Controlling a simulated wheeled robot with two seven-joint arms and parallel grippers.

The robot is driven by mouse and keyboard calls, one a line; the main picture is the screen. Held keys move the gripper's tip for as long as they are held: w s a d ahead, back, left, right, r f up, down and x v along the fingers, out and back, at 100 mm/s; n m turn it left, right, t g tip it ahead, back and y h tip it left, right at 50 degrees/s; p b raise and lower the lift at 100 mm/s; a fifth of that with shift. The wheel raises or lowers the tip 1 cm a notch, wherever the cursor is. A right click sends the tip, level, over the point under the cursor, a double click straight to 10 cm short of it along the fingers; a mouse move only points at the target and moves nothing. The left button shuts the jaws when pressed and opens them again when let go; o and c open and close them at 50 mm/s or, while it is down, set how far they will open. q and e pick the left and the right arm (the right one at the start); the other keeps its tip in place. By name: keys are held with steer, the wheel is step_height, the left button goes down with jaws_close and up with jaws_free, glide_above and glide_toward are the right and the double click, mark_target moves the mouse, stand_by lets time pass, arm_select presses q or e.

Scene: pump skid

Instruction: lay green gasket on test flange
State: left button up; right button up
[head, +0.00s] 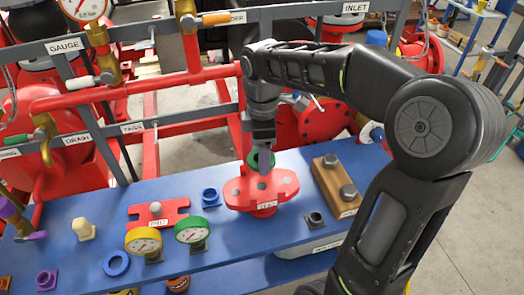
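The red test flange (280,187) lies on the blue bench, with a label on its front. My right gripper (263,158) points down over the back part of the flange. It appears shut on the green gasket (252,158), a ring that partly shows on both sides of the fingers. The fingers hide the middle of the ring. I cannot tell whether the gasket touches the flange. My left gripper is not in view.
A wooden block with bolts (330,182) stands right of the flange. A blue fitting (210,197), a green gauge (192,231), a yellow gauge (143,241) and a blue ring (116,264) are to the left. Red pipes (150,84) run behind the bench (228,238).

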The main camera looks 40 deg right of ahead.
steer(key=b, duration=0.4)
glide_above(262, 186)
steer(key=shift+f, duration=2.65)
steer(key=shift+f+b, duration=1.4)
steer(key=shift+f, duration=0.8)
steer(key=o, duration=1.4)
steer(key=shift+o, duration=0.2)
